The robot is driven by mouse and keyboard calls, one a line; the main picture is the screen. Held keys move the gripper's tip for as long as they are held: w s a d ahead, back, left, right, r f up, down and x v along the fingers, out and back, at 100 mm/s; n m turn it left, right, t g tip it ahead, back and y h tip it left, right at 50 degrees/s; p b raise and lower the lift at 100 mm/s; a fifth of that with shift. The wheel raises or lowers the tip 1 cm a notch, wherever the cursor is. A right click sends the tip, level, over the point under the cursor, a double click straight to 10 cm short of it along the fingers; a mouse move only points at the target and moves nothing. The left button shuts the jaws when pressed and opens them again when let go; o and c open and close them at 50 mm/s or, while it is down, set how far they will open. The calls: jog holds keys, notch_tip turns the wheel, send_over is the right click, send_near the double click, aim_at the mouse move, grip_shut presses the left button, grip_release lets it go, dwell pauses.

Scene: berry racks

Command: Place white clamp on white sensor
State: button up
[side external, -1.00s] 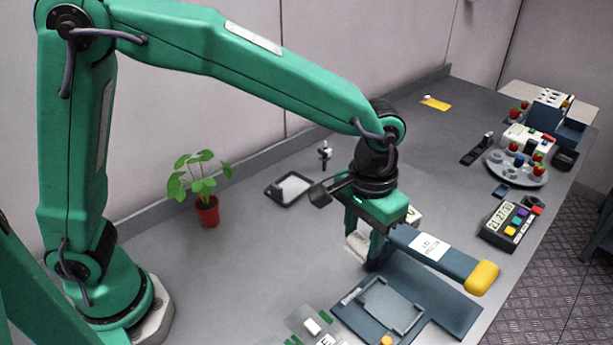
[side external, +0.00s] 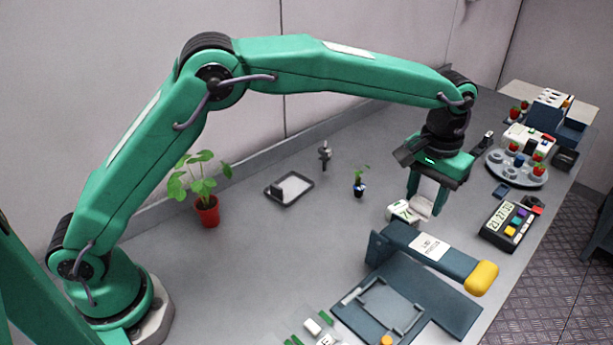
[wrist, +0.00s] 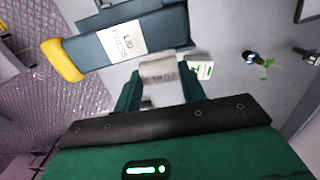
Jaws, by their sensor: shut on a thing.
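My gripper (side external: 425,203) is shut on the white clamp (side external: 421,207), a small pale block held between its two green fingers. In the wrist view the clamp (wrist: 159,72) juts out beyond the fingertips. The white sensor (side external: 400,211), a small white box with a green mark, lies on the table just left of the clamp in the side view. It shows right of the clamp in the wrist view (wrist: 203,69). The two look very close; I cannot tell whether they touch. The fingers hide part of the clamp.
The blue lid press (side external: 405,246) with its yellow handle (side external: 482,278) stands just in front of my gripper. A small potted seedling (side external: 359,186) is to the left. A timer (side external: 511,224) and a round berry rack (side external: 517,172) are to the right. Free table lies left.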

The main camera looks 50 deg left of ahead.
jog(key=shift+w, duration=0.2)
jog(key=shift+a, duration=0.1)
send_over(405, 211)
notch_tip(405, 211, down, 7)
dwell(0.4)
jog(key=shift+f, duration=2)
jog(key=shift+f, duration=0.1)
jog(key=o, duration=0.9)
